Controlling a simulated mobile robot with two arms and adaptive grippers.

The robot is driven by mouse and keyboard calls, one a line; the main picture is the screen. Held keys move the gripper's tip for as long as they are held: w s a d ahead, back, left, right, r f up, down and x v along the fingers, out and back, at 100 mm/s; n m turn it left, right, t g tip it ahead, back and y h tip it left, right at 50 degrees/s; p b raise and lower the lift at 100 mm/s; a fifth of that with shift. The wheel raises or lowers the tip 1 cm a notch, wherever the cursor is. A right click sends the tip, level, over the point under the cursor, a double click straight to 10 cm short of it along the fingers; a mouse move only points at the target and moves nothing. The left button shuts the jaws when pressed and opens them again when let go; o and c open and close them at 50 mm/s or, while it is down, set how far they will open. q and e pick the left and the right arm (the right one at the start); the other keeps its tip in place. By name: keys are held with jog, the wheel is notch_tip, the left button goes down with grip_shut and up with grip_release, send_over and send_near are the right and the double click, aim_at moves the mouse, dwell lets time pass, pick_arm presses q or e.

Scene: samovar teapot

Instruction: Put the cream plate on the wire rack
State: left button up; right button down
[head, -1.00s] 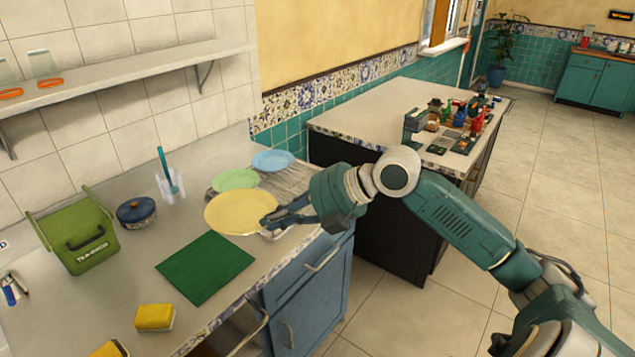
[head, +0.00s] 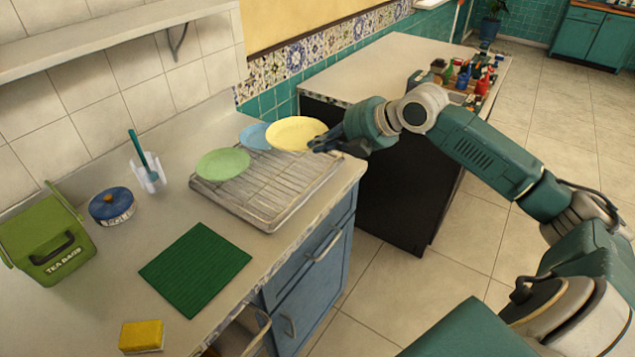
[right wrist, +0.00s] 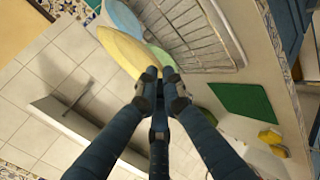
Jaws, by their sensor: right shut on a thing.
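The cream plate (head: 297,133) is held by its right edge in my right gripper (head: 322,143), above the far right part of the wire rack (head: 255,195). In the right wrist view the cream plate (right wrist: 124,50) shows beyond my closed fingers (right wrist: 160,78), and the rack (right wrist: 195,35) lies behind it. A green plate (head: 223,164) is at the left side of the rack. A blue plate (head: 254,136) is at the rack's back, partly hidden by the cream plate. The gap under the cream plate is hard to judge. My left gripper is not in view.
The rack's front and middle are bare. A shelf (head: 100,40) hangs above.

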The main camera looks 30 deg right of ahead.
notch_tip(320, 180, down, 13)
jog(key=shift+w+f+p, duration=0.1)
jog(key=shift+w+p, duration=0.05)
jog(key=shift+p, duration=0.7)
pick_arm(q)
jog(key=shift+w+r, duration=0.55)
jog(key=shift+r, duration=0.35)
pick_arm(e)
jog(key=shift+f, duration=0.15)
jog(key=c, duration=1.9)
grip_release()
